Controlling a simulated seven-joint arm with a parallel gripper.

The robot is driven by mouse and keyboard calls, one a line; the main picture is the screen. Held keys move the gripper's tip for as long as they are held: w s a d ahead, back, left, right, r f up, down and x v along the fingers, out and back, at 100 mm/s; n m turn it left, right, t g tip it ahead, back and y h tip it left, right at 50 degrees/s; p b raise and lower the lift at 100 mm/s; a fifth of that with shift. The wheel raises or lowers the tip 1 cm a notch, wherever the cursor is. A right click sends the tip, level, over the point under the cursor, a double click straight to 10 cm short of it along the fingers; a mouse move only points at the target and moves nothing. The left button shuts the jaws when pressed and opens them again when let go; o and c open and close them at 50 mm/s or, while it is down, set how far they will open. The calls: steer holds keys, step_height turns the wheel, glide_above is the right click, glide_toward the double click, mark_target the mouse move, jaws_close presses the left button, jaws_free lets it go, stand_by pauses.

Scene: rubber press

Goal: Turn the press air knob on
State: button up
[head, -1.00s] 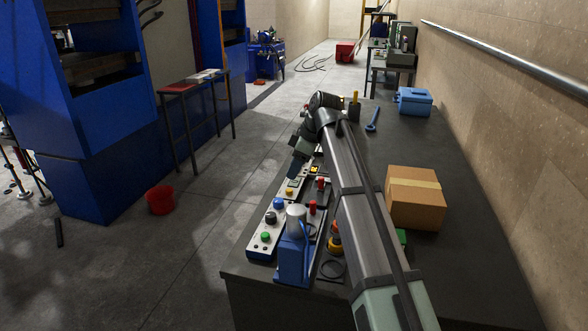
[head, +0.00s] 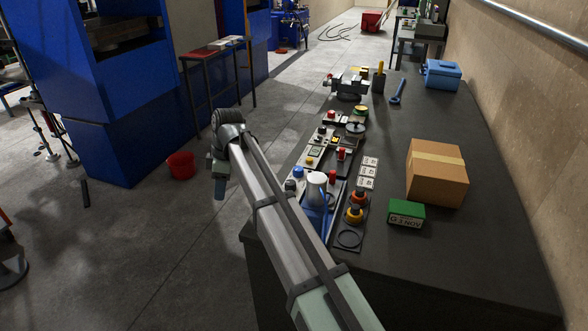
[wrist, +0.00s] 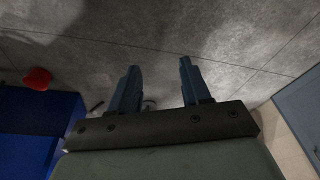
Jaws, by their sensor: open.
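A row of control panels (head: 311,160) with coloured buttons and knobs lies along the left side of the dark bench. I cannot tell which of these is the press air knob. My arm crosses the near end of the panels and hides part of them. My gripper (head: 219,188) hangs left of the bench, over the floor, apart from the panels. In the wrist view my gripper (wrist: 158,66) has its two fingers spread with nothing between them, and the grey floor shows beyond.
A blue device with a silver top (head: 316,182) stands by the panels. A cardboard box (head: 437,175), a green box (head: 406,214) and a blue toolbox (head: 442,74) are on the bench. A red bucket (head: 181,165) stands on the floor beside the blue press (head: 110,140).

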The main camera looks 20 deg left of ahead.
step_height(320, 180, down, 4)
steer(key=s+a+f+t+h, duration=0.1)
steer(key=s+a+t+h, duration=0.1)
steer(key=n+t+h, duration=0.5)
steer(key=t+h, duration=0.4)
glide_toward(296, 168)
steer(key=x, duration=0.9)
steer(key=shift+s+d, duration=0.1)
